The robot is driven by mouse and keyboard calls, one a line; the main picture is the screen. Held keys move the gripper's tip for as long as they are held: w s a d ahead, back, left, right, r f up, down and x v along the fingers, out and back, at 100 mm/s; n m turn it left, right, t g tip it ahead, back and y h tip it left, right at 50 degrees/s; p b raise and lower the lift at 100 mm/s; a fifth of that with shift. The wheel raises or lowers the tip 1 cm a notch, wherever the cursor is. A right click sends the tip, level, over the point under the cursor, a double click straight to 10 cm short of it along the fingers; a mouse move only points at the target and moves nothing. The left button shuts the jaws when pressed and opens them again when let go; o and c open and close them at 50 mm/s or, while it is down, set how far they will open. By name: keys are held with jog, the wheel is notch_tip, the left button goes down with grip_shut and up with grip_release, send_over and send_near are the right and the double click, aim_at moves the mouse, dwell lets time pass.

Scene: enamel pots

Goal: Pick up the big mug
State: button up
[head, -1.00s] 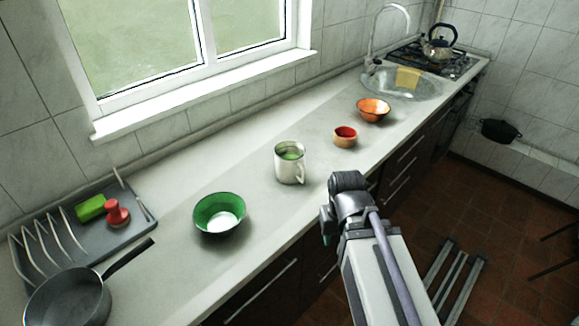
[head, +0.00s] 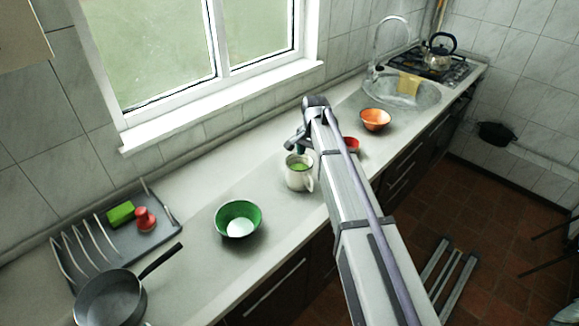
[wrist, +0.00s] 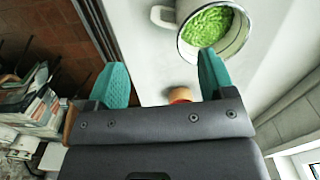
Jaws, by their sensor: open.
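The big mug (head: 298,177) is pale metal or enamel with a handle on its right side, and stands upright on the counter. Something green fills it, which also shows in the wrist view, where the mug (wrist: 243,42) is at the top right with its handle to the left. My gripper (wrist: 165,75) is open and empty, with two teal fingers spread apart. The mug lies just beyond the fingertips, nearer the right finger, and is not between them. In the head view my gripper (head: 294,144) is partly hidden behind my arm, above and behind the mug.
A green bowl (head: 238,219) stands left of the mug. A pan (head: 107,296) and a dish rack (head: 172,228) are at the left. The counter (head: 275,238) between is clear.

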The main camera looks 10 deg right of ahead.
aim_at(310, 176)
jog(key=f+m+b, duration=0.1)
jog(key=f+b, duration=0.1)
jog(key=w+f+m+b, duration=0.1)
jog(key=f+b, duration=0.1)
jog(key=f+m+b, duration=0.2)
jog(key=shift+w+f, duration=0.25)
jog(key=shift+f, duration=0.05)
jog(key=shift+r, duration=0.1)
jog(key=f+b, duration=0.5)
jog(key=shift+s+f+b, duration=0.2)
jog(key=shift+b, duration=0.15)
jog(key=shift+r, duration=0.25)
jog(key=c, duration=1.4)
jog(key=shift+p, duration=0.3)
